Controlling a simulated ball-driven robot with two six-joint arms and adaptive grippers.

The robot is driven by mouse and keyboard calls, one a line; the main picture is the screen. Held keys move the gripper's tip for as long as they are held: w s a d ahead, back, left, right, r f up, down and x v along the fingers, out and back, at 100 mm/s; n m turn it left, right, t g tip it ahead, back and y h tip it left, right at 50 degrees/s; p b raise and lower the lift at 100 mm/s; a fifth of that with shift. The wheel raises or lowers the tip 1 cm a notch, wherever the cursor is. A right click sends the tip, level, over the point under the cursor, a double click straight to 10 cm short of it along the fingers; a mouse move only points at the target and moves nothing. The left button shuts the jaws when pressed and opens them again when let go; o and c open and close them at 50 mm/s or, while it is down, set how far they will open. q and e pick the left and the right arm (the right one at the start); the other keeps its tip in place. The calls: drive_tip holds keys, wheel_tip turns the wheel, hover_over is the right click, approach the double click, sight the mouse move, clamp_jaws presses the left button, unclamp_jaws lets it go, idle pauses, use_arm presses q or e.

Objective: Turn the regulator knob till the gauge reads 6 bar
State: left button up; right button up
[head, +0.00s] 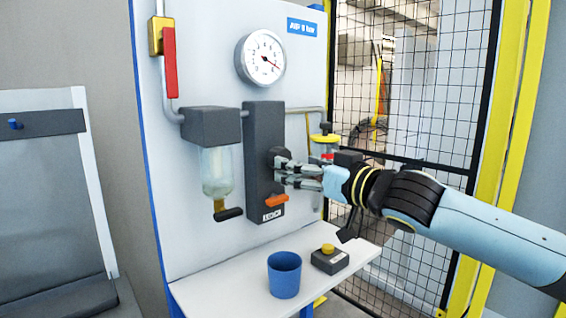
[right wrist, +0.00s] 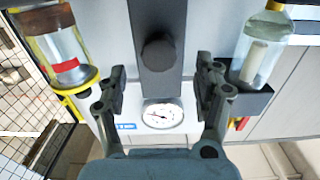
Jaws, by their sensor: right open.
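The round gauge (head: 260,57) is at the top of the panel. Its red needle points right and slightly down; the numbers are too small to read surely. It also shows in the right wrist view (right wrist: 162,114). The dark regulator body (head: 262,135) is mounted below it. The round black knob (right wrist: 158,52) sticks out from it, partly hidden by my fingers in the head view. My right gripper (head: 280,168) is open at the knob. In the right wrist view its fingers (right wrist: 160,75) stand apart, with the knob ahead, between their lines; I see no contact. My left gripper is not in view.
A filter bowl (head: 217,172) hangs left of the regulator, and a yellow-capped vessel (head: 326,143) is right of it. A blue cup (head: 284,274) and a yellow button box (head: 329,260) stand on the shelf (head: 225,295).

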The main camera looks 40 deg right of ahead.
drive_tip(key=w, duration=0.5)
drive_tip(key=shift+w+a, duration=0.15)
drive_tip(key=shift+w, duration=0.15)
drive_tip(key=c, duration=1.2)
drive_tip(key=shift+o, duration=0.2)
